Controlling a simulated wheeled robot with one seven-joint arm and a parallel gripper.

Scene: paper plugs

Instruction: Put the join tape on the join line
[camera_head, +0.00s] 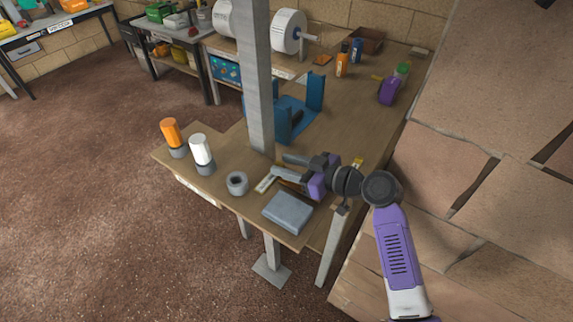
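A grey ring-shaped roll (237,183), possibly the join tape, stands on the near end of the wooden bench, left of my gripper. My gripper (279,164) hangs over the bench with its two grey fingers pointing left. The fingers are apart and nothing shows between them. A small pale flat piece (265,183) lies on the bench just below the fingertips; I cannot tell what it is. I cannot make out a join line. Two large white paper rolls (289,32) sit at the back, the left one partly hidden by a post.
A grey block (288,212) lies at the front, and orange (170,132) and white (201,149) bottles stand left. A blue stand (283,124) is behind. A stone wall (480,130) bounds the right.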

